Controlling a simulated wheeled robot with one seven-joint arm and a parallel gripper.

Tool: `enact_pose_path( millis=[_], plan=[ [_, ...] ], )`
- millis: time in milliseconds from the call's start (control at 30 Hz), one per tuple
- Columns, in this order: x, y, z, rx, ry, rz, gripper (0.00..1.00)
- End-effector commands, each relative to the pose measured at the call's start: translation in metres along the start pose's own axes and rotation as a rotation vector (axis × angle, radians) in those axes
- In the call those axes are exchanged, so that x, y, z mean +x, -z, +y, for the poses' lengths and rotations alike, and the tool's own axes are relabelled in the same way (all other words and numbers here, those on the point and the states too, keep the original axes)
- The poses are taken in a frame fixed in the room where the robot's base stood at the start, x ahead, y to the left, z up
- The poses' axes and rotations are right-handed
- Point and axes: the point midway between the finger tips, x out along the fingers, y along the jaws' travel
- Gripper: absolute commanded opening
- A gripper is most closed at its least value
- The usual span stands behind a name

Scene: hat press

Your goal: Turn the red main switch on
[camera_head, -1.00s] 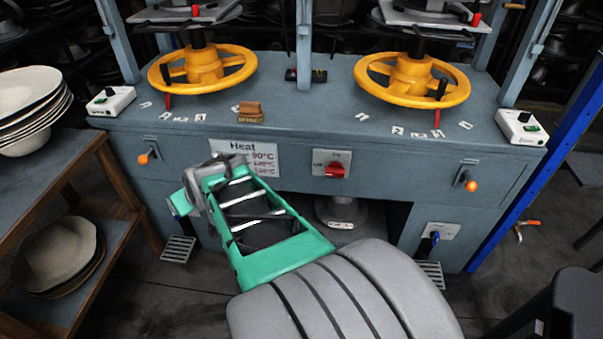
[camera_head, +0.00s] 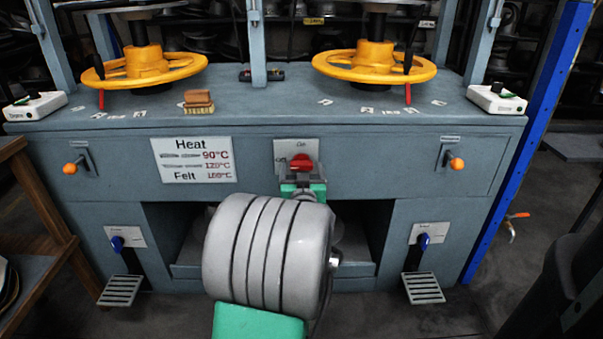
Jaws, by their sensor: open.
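The red main switch (camera_head: 301,162) sits on a pale plate (camera_head: 283,149) marked "On" above and "Off" to the left, in the middle of the press front. I cannot tell for sure which mark its knob points to. My gripper (camera_head: 302,170) is open, right at the switch in the picture, just in front of or around its lower part. My own arm hides most of the gripper, and I cannot tell whether the fingers touch the knob.
A Heat and Felt sign (camera_head: 193,160) is left of the switch. Orange-knobbed levers (camera_head: 456,163) and blue-handled pedals (camera_head: 423,242) flank the front. Yellow handwheels (camera_head: 375,65) stand on top. An open recess (camera_head: 365,222) lies below the switch. A wooden shelf (camera_head: 42,215) is at left.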

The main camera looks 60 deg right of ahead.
Motion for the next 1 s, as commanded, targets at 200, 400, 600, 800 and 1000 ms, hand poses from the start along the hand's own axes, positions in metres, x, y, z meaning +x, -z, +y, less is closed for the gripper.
enact_pose_path(
  millis=[200,400,600,800,1000],
  plan=[
    [0.0144,-0.0005,-0.0002,0.000,0.000,0.000,0.82],
    [0.0140,-0.0002,-0.0003,0.000,0.000,-0.001,0.79],
    [0.0139,-0.0003,-0.0004,0.000,0.000,-0.001,0.62],
    [0.0138,-0.0004,-0.0002,0.000,0.000,-0.001,0.46],
    [0.0137,-0.0004,0.0003,-0.001,-0.001,-0.001,0.29]
  ],
)
